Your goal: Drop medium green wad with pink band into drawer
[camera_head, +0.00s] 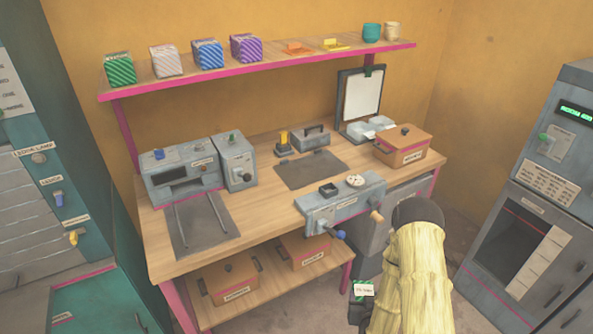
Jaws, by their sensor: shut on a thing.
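A small green-and-white striped piece with a white label (363,289) shows at the bottom, left of my pale yellow arm. It looks like the green wad, but I cannot make out a pink band on it. My gripper (357,308) is a dark shape just below and beside it, mostly hidden by my arm and the frame edge, and is shut on it. A teal drawer front with a pink line (75,300) is at the lower left, far from my gripper. Whether it is open is unclear.
A wooden workbench (265,215) with grey machines stands in the middle, lidded boxes (230,278) on its lower shelf. A wall shelf (270,66) holds several striped packs, one green (120,69). A grey cabinet machine (530,210) is at right. A teal cabinet (60,190) is at left.

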